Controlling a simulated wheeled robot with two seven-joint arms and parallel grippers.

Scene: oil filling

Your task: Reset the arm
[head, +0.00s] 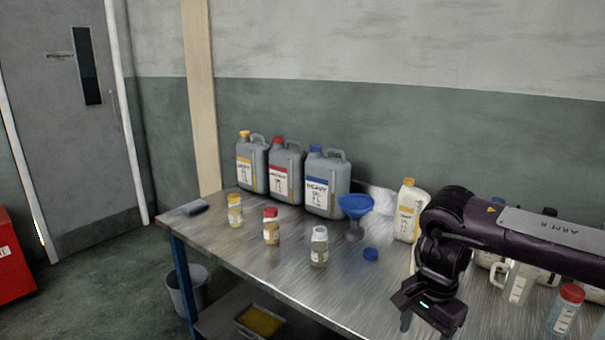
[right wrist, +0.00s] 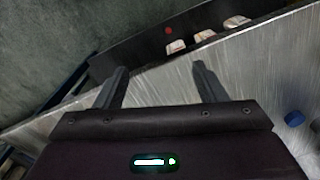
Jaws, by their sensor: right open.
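My right arm comes in from the right in the head view, and its right gripper (head: 425,318) hangs over the front part of the metal table (head: 330,280). In the right wrist view the right gripper (right wrist: 160,85) has its two fingers wide apart with nothing between them. Its fingers point past the table's front edge, with the grey floor beyond. My left gripper is not in view.
Jugs with yellow, red and blue (head: 328,185) caps stand at the back. Before them stand small jars, an uncapped bottle (head: 319,247), a blue funnel (head: 355,207) and a loose blue cap (head: 371,254). A white bottle (head: 409,212) and measuring jugs (head: 515,284) stand near my arm.

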